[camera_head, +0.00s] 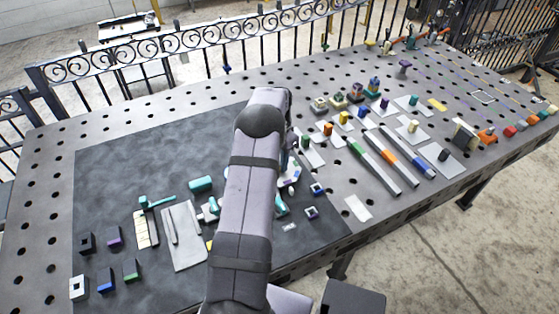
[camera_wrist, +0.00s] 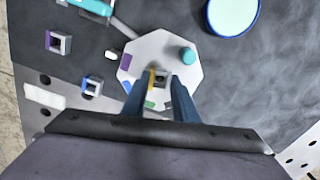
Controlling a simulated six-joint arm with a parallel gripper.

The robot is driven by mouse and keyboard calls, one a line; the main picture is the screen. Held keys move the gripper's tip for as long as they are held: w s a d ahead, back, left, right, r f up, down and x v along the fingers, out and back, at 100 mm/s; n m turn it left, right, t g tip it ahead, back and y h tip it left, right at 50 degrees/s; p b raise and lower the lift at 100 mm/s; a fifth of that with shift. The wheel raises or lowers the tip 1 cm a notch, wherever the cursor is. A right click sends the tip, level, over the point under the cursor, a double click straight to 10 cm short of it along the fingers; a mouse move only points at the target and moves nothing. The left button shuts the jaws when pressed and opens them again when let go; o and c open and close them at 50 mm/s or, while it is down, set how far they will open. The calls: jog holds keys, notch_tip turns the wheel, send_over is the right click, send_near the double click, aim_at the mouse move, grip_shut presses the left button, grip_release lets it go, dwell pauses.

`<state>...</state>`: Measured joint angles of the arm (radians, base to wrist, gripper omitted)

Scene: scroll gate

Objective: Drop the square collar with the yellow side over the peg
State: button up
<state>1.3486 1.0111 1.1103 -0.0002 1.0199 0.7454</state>
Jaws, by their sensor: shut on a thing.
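In the wrist view my gripper (camera_wrist: 160,88) is shut on a small square collar with a yellow side (camera_wrist: 152,80). The yellow side faces left in that view, and the fingers hide much of the collar. The collar is over a pale octagonal plate (camera_wrist: 137,62); I cannot tell its height above it. A teal round peg (camera_wrist: 187,56) stands on the plate, up and right of the collar. The plate also bears purple and green patches. In the head view my arm hides the collar and most of the plate (camera_head: 290,180).
A purple-sided collar (camera_wrist: 59,43) and a blue-sided collar (camera_wrist: 92,86) lie left of the plate. More square collars (camera_head: 113,236) stand at the mat's left side.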

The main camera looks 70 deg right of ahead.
jog(key=shift+f, duration=0.3)
jog(key=o, duration=1.7)
jog(key=shift+c, duration=0.2)
jog(key=shift+r+p, duration=2.25)
jog(key=shift+r, duration=1.25)
